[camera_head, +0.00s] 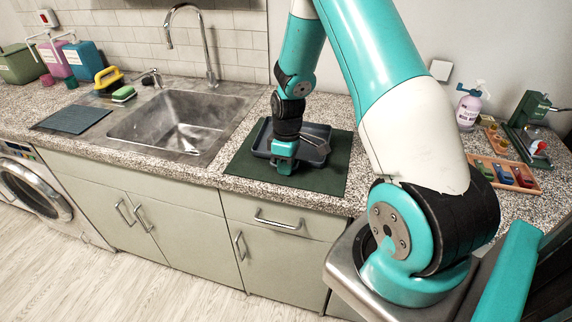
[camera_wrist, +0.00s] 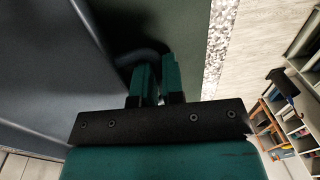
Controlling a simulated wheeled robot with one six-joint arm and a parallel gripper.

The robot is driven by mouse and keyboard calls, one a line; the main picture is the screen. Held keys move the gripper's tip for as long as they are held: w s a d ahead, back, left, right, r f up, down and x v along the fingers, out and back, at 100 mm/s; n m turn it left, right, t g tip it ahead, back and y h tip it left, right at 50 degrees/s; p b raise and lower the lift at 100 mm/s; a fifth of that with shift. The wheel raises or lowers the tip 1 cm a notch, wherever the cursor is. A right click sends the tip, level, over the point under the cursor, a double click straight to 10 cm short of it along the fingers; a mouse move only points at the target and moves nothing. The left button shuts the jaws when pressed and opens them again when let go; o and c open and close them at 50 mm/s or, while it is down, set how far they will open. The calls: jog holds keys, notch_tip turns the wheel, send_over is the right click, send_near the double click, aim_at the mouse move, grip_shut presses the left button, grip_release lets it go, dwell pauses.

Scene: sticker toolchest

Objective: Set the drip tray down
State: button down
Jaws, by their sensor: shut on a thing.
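The drip tray (camera_head: 318,132) is a shallow dark blue-grey tray over the dark green mat (camera_head: 325,180) on the counter right of the sink. It looks level and at or very near the mat; I cannot tell whether it touches. My arm hides part of the tray.
The sink (camera_head: 182,122) lies to the left. A wooden rack with coloured pieces (camera_head: 503,172), a spray bottle (camera_head: 470,105) and a green device (camera_head: 528,125) stand at the right. The counter's front edge is close to the mat.

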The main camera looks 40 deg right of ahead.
jog(key=shift+s+f, duration=0.1)
jog(key=shift+f, duration=0.2)
jog(key=c, duration=1.2)
grip_release()
jog(key=shift+d, duration=0.1)
jog(key=shift+c, duration=0.2)
jog(key=shift+o, duration=0.5)
jog(key=shift+r+p, duration=0.5)
jog(key=shift+r, duration=0.05)
notch_tip(320, 180, up, 8)
jog(key=p, duration=0.6)
jog(key=s+a+r+t+y+b, duration=0.1)
jog(key=s+a+r+b, duration=0.1)
jog(key=a+r, duration=1.1)
jog(key=s+a+r+y, duration=0.1)
jog(key=s+a+r, duration=0.2)
jog(key=s+a, duration=0.3)
jog(key=s+a+r+y+b, duration=0.1)
jog(key=s+a+r, duration=0.3)
jog(key=s+a, duration=0.3)
jog(key=shift+s+n, duration=0.4)
jog(key=shift+s, duration=0.85)
